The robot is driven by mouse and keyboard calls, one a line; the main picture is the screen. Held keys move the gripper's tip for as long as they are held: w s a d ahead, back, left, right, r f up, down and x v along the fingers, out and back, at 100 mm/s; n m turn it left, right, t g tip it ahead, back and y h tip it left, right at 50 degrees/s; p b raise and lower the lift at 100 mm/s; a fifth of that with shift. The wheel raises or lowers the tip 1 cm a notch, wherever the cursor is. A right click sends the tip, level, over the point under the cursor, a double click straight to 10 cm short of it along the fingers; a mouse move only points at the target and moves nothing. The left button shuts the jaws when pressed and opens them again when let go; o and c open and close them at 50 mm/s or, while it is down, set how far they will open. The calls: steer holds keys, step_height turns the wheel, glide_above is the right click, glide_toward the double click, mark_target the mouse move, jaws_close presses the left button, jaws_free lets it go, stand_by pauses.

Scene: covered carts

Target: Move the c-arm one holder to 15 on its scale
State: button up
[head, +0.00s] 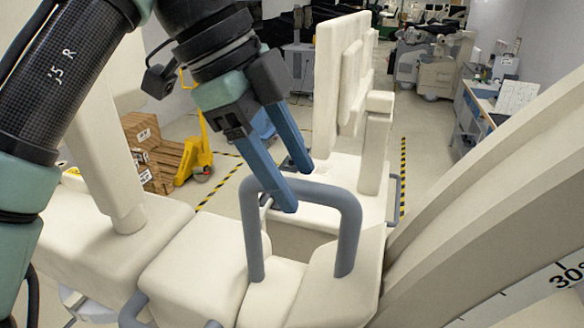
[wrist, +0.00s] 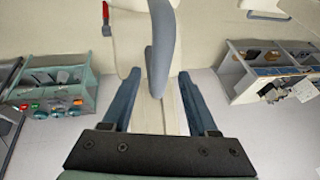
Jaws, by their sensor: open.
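The c-arm holder (head: 321,290) is a cream block beside a large curved cream c-arm (head: 480,200), which fills the right of the head view. A grey-blue U-shaped handle (head: 346,235) stands upright on the holder. A white scale strip (head: 541,281) on the arc shows 30° at the right edge; its other numbers and the holder's reading are not visible. My gripper (head: 299,188) is open at the handle's top bar. In the wrist view the handle (wrist: 161,48) lies between the two spread blue fingers (wrist: 157,78), with a gap on each side. I cannot tell how deep it sits between them.
Cream cart blocks (head: 195,268) stand left of the holder, and tall cream panels (head: 340,80) rise behind. A yellow pallet jack (head: 195,158) and wooden crates (head: 150,150) are at the left back. A workbench (head: 480,105) stands at the right back. Floor with striped tape lies between.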

steer(key=shift+d+f, duration=0.15)
steer(key=shift+f, duration=0.15)
jaws_close()
stand_by(0.3)
stand_by(1.1)
